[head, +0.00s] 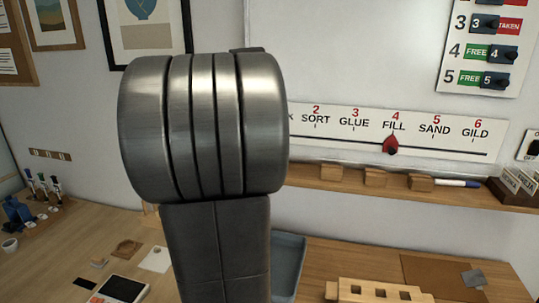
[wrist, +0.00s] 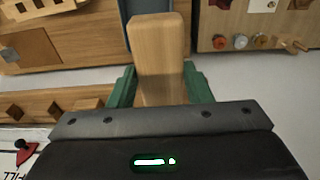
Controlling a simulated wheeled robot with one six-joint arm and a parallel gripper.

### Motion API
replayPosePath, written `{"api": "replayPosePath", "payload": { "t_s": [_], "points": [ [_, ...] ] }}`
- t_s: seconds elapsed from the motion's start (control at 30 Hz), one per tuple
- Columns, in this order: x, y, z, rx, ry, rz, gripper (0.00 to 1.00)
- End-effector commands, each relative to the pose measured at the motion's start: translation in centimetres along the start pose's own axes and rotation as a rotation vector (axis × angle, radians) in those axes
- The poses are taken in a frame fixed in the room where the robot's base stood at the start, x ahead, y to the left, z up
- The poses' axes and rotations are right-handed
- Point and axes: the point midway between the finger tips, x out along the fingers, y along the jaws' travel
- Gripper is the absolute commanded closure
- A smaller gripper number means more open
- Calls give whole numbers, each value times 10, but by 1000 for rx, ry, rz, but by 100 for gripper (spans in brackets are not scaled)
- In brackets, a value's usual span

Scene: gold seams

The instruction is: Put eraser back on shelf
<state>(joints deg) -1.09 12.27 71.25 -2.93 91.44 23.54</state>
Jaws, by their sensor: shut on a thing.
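My gripper (wrist: 161,84) shows in the wrist view, its green fingers shut on the sides of a long pale wooden block, the eraser (wrist: 158,45). The block sticks out beyond the fingertips; no felt face shows. The wooden shelf (head: 455,196) runs along the wall below the whiteboard in the head view; it also shows at the left of the wrist view (wrist: 28,104). The held block is apart from the shelf, to its right in the wrist view. In the head view my large metal arm link hides part of the shelf, and the gripper does not show.
Several small wooden blocks (head: 375,178), a blue marker (head: 457,183) and a card box (head: 516,186) sit on the shelf. Above is the step strip with a red pointer (head: 391,145) at FILL. The bench below holds a blue tray (head: 288,262) and a slotted wooden rack (head: 378,292).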

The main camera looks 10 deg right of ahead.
Motion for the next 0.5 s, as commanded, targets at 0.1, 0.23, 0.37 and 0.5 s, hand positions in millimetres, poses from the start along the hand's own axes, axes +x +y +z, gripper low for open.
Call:
{"api": "replayPosePath", "payload": {
  "t_s": [0.1, 0.23, 0.37, 0.5],
  "points": [
    [0, 0, -28, 3, -2, 1, 73],
    [3, 0, -57, 2, -1, 1, 73],
    [6, 0, -85, 2, 0, 0, 73],
    [8, 0, -112, 2, 0, 0, 73]
  ]
}}
